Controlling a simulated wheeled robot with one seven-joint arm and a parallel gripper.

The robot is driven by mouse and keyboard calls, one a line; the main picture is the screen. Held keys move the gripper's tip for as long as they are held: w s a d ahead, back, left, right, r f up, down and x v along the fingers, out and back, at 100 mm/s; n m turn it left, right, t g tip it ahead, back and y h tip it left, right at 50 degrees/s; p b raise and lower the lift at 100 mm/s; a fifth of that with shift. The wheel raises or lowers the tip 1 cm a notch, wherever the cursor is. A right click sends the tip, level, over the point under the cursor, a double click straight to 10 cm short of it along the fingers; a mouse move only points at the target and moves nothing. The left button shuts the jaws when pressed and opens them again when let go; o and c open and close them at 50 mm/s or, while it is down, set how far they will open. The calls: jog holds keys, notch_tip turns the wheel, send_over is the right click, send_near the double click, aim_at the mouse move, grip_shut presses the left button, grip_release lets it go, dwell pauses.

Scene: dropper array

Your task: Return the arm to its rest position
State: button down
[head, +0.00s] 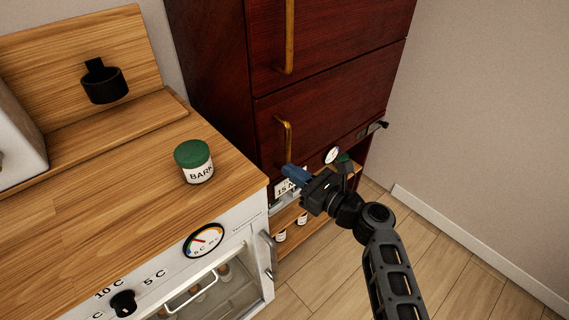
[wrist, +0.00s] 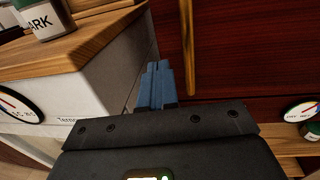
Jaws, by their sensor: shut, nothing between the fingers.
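My gripper (head: 290,172) is shut and empty, its blue fingers together. In the head view it is in the air in front of the dark red cabinet (head: 325,110), to the right of the wooden counter's corner. My black arm reaches up to it from the lower right. In the wrist view the gripper's blue fingers (wrist: 157,82) point toward the gap between the counter's white front and the red cabinet. I cannot tell whether the fingertips touch anything.
A green-lidded jar (head: 195,162) stands on the wooden counter (head: 95,215). Below are a gauge (head: 204,240) and a glass-fronted compartment (head: 205,285). Brass handles (head: 287,140) stick out from the cabinet. A low shelf (head: 290,220) holds small jars. The floor (head: 470,270) at right is clear.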

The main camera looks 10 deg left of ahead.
jog(key=v, duration=0.7)
jog(key=shift+s, duration=0.45)
jog(key=s+d+f+n+t+h, duration=0.1)
jog(key=s+d+f+n+h, duration=0.25)
jog(key=s+d+f, duration=0.4)
jog(key=s+d+f+n+t+h, duration=0.1)
jog(key=s+d+f+n+h, duration=0.3)
jog(key=s, duration=0.6)
jog(key=s+d+r+n+h, duration=0.1)
jog(key=s+d+n+h, duration=0.35)
jog(key=s+d, duration=0.55)
jog(key=s+d+r+n+t+h, duration=0.1)
jog(key=s+r+n+t+h, duration=0.2)
jog(key=s+r+n, duration=0.9)
jog(key=s+r, duration=0.4)
jog(key=r, duration=0.4)
jog(key=shift+s+d+t, duration=0.15)
jog(key=shift+d+t, duration=0.05)
jog(key=shift+t, duration=0.1)
